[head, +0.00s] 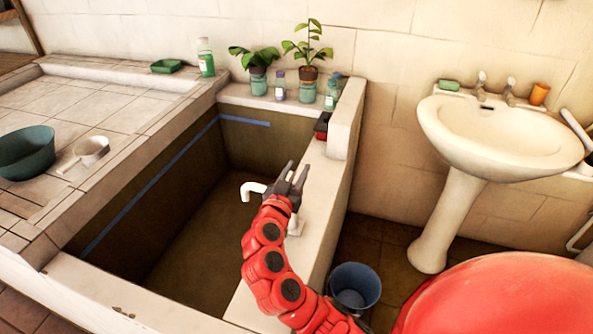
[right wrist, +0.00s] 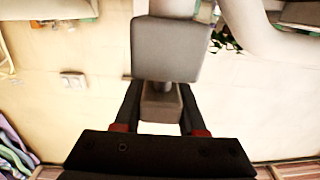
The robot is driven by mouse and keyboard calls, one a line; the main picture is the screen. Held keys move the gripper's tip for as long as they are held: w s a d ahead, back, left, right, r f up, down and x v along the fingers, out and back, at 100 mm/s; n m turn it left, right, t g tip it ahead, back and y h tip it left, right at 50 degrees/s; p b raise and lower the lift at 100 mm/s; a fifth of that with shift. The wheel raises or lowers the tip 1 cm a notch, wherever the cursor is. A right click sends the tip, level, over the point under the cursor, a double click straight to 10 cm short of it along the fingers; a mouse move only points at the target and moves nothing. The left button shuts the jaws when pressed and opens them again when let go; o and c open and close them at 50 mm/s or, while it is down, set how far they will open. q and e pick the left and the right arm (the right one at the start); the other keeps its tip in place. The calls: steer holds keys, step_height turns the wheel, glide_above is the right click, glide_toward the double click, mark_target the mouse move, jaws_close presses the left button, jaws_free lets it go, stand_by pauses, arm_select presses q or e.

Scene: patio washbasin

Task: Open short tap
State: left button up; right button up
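The short tap shows in the head view as a white curved spout (head: 252,188) over the basin's right wall. Its base (head: 295,227) is on that wall, partly behind my right arm. My right gripper (head: 292,173) is at the tap, with its dark fingers apart. In the right wrist view the fingers (right wrist: 160,112) stand on either side of a small brownish block (right wrist: 161,103), below a larger grey block (right wrist: 167,48). These look like tap parts, but I cannot tell for sure. The fingertips are partly hidden there, and contact is unclear. My left gripper is out of view.
The deep basin (head: 195,240) is left of the tap. Potted plants (head: 308,75) and bottles stand on its back ledge. A white pedestal sink (head: 500,130) is at right, a blue bucket (head: 355,285) on the floor. A teal bowl (head: 25,152) is on the tiled counter.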

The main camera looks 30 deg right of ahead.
jaws_close()
